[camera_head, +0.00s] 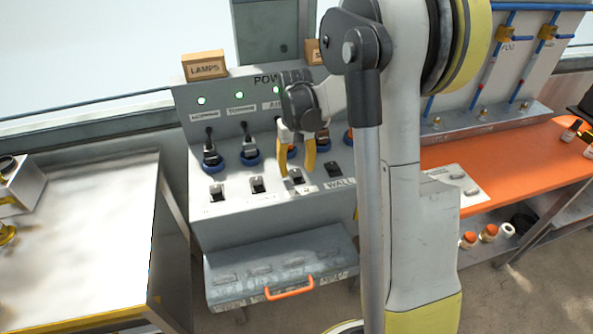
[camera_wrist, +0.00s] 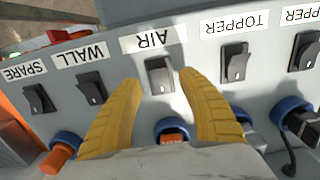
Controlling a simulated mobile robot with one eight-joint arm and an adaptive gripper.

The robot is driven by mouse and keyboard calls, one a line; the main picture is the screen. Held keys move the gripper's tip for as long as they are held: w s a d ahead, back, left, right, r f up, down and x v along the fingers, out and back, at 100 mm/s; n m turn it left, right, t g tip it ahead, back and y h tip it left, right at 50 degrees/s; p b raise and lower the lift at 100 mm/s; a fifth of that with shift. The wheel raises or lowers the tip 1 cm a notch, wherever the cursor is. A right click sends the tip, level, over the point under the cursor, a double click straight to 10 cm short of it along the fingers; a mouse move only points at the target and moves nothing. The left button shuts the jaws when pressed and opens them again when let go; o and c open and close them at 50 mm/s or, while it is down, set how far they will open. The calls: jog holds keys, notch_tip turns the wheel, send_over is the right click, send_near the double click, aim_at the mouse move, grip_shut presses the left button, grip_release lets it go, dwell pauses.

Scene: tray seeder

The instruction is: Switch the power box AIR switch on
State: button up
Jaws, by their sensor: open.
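The grey power box (camera_head: 183,105) stands in the middle of the head view. The AIR switch (camera_wrist: 160,75) is a small rocker below its white AIR label (camera_wrist: 154,39), which appears upside down in the wrist view. In the head view the AIR switch (camera_head: 297,177) is in the lower switch row, partly hidden by the fingers. My gripper (camera_wrist: 160,80) is open, with one yellow finger on each side of the AIR switch. In the head view my gripper (camera_head: 296,171) points down at the panel. I cannot tell whether the fingertips touch it, or which way the rocker is set.
The WALL switch (camera_wrist: 91,88) and TOPPER switch (camera_wrist: 235,63) flank it closely. An orange plug (camera_wrist: 173,136) sits in a blue socket between the fingers. A grey drawer (camera_head: 240,285) is below the box. An orange bench (camera_head: 480,160) stands right, a metal table (camera_head: 90,220) left.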

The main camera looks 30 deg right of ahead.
notch_tip(320, 180, up, 11)
jog(key=shift+w, duration=0.15)
dwell(0.5)
